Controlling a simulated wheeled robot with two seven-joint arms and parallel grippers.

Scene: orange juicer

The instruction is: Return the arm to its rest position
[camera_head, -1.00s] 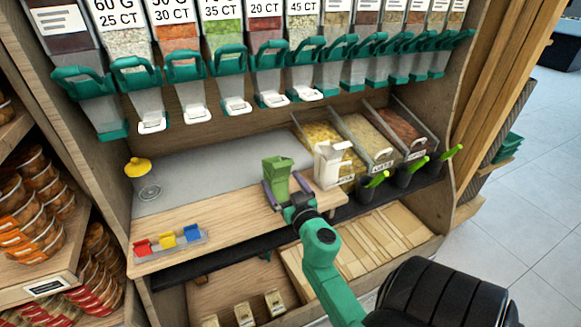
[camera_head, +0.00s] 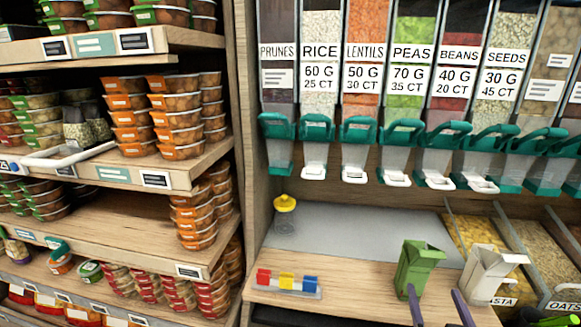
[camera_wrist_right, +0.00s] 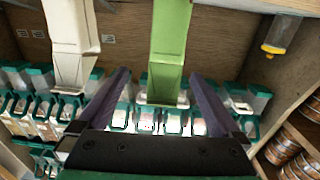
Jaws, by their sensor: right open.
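My right gripper (camera_head: 437,304) is at the lower right of the head view, with only its two purple fingers showing. The fingers are spread apart with nothing clamped between them. A green open-topped container (camera_head: 418,268) stands upright on the wooden counter just beyond the fingertips. In the right wrist view the open gripper (camera_wrist_right: 158,76) points toward the green container (camera_wrist_right: 169,45), and the picture is upside down. Whether a finger touches the container I cannot tell. The rest of my right arm is outside the head view. My left gripper is not in view.
A white container (camera_head: 490,272) stands right of the green one. A yellow-topped jar (camera_head: 285,204) and a rack of coloured clips (camera_head: 287,284) are to the left. Dispensers (camera_head: 397,150) hang above. Shelves of packed food (camera_head: 120,190) fill the left. The counter's middle is clear.

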